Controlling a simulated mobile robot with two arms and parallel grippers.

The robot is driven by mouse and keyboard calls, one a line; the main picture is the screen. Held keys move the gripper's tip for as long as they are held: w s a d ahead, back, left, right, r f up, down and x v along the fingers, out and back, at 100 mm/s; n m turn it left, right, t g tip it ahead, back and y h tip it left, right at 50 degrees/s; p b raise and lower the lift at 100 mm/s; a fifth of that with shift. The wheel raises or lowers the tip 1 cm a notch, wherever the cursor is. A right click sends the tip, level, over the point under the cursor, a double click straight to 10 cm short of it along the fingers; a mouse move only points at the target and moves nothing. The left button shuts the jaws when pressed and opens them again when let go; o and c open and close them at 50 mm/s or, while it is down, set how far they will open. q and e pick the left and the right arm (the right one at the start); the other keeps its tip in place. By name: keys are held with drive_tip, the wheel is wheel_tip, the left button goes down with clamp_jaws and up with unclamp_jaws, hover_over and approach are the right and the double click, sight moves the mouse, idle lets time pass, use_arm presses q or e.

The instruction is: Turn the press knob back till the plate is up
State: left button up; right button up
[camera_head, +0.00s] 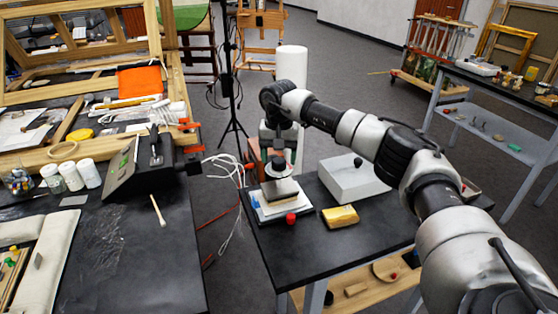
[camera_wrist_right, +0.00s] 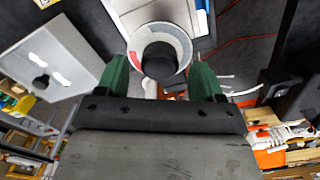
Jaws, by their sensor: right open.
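The small press stands on the dark side table in the head view, with its dark plate (camera_head: 281,190) above a pale base (camera_head: 284,208). I cannot tell if the plate touches what lies under it. The press knob (camera_head: 277,168) is under my right gripper (camera_head: 279,150), which points down from above. In the right wrist view the knob (camera_wrist_right: 160,62) shows as a black hub in a grey ring with a red mark. The green fingers of my right gripper (camera_wrist_right: 161,75) are apart, one on each side of the hub. Contact cannot be made out. My left gripper is not in view.
A pale box with a black knob (camera_head: 353,183) and a yellow block (camera_head: 340,216) stand right of the press. A red knob (camera_head: 291,218) is at its front. The cluttered dark workbench (camera_head: 130,250) is to the left, with loose white cables (camera_head: 229,185) between.

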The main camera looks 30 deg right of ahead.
sight(279, 160)
wheel_tip(279, 160, up, 9)
drive_tip(key=shift+r+b, duration=0.2)
drive_tip(key=shift+b, duration=0.25)
